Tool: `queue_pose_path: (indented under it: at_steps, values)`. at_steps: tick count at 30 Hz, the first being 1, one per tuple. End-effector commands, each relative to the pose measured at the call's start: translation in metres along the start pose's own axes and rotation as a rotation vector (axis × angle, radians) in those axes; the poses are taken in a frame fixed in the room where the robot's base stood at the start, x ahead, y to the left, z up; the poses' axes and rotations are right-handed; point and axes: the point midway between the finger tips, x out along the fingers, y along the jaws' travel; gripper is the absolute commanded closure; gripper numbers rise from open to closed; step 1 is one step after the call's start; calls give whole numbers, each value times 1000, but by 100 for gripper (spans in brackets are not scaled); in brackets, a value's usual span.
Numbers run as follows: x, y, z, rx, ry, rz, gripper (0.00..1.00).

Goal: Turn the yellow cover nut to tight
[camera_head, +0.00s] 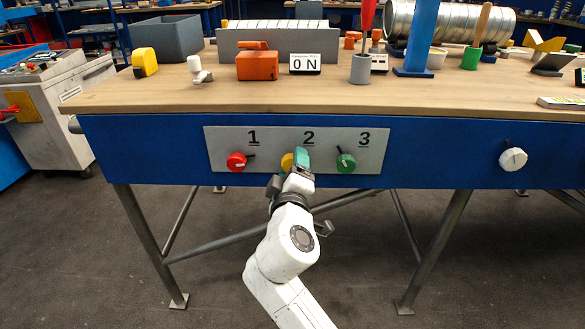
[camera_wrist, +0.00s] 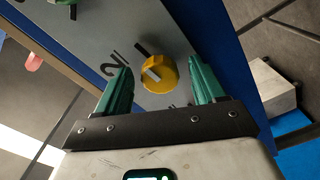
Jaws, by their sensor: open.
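The yellow cover nut (camera_head: 287,160) sits on the grey panel (camera_head: 226,139) below the number 2, partly hidden by my gripper (camera_head: 302,158) in the head view. In the wrist view the yellow nut (camera_wrist: 160,74) is round with a pale flat mark on its face, and a black line on the panel lies just beyond its edge. My gripper (camera_wrist: 160,80) is open, with one teal finger on each side of the nut. A gap shows between the nut and each finger in that view. I cannot tell how deep the fingers reach.
A white knob (camera_head: 513,159) is far right on the blue bench front (camera_head: 440,150). Tools and boxes stand on the wooden top above.

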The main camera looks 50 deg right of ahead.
Motion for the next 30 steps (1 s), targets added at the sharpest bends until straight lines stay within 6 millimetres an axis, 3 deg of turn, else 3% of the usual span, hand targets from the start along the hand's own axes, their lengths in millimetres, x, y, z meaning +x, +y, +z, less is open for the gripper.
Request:
queue_pose_path:
  at_steps: [15,21,30]
  values:
    - [-88,0,0,-2,1,-2,31]
    - [-102,0,0,-2,-1,-1,31]
    - [-102,0,0,-1,-1,0,31]
